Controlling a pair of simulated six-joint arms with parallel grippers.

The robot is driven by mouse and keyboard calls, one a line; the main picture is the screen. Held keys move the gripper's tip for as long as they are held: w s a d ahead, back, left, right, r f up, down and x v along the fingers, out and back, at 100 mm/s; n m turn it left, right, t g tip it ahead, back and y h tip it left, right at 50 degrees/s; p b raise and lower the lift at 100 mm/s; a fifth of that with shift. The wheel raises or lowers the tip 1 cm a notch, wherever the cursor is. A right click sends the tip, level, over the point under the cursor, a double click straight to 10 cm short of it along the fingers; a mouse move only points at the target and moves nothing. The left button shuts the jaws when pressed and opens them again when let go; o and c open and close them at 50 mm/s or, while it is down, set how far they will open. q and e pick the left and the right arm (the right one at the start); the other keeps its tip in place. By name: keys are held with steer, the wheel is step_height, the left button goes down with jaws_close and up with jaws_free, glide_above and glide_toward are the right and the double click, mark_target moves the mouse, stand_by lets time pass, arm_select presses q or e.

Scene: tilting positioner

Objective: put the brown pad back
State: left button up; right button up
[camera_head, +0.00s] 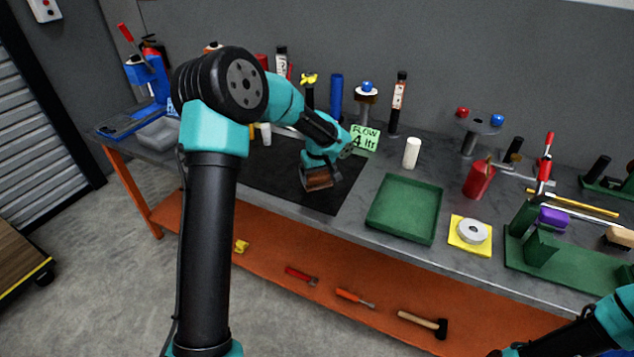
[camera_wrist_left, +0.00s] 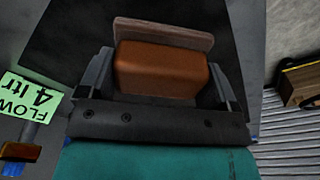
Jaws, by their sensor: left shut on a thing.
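The brown pad (camera_head: 318,179) is an orange-brown block with a flatter, paler brown plate along one side. My left gripper (camera_head: 317,168) is shut on it over the black mat (camera_head: 270,165). In the left wrist view the pad (camera_wrist_left: 160,70) sits between the two fingers, with the pale plate on the far side. I cannot tell whether the pad touches the mat. Part of my right arm shows at the bottom right corner of the head view, but its fingers are not visible.
A green tray (camera_head: 405,208) lies right of the mat, with a white cylinder (camera_head: 412,153) behind it. A green "FLOW 4 ltr" card (camera_head: 366,138) stands close to my left wrist. A green fixture (camera_head: 560,262), purple block (camera_head: 552,217) and tan-brown block (camera_head: 620,237) are at right.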

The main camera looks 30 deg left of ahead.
mark_target(317, 182)
arm_select(q)
steer(key=shift+w+a+f, duration=0.2)
steer(key=shift+w+f, duration=0.05)
steer(key=shift+w, duration=0.05)
steer(key=shift+f, duration=1.55)
steer(key=shift+f, duration=0.15)
steer(key=o, duration=0.7)
steer(key=r, duration=0.8)
steer(key=s+d+r, duration=0.1)
steer(key=r, duration=0.3)
steer(key=shift+d+r, duration=0.1)
steer(key=shift+r, duration=0.05)
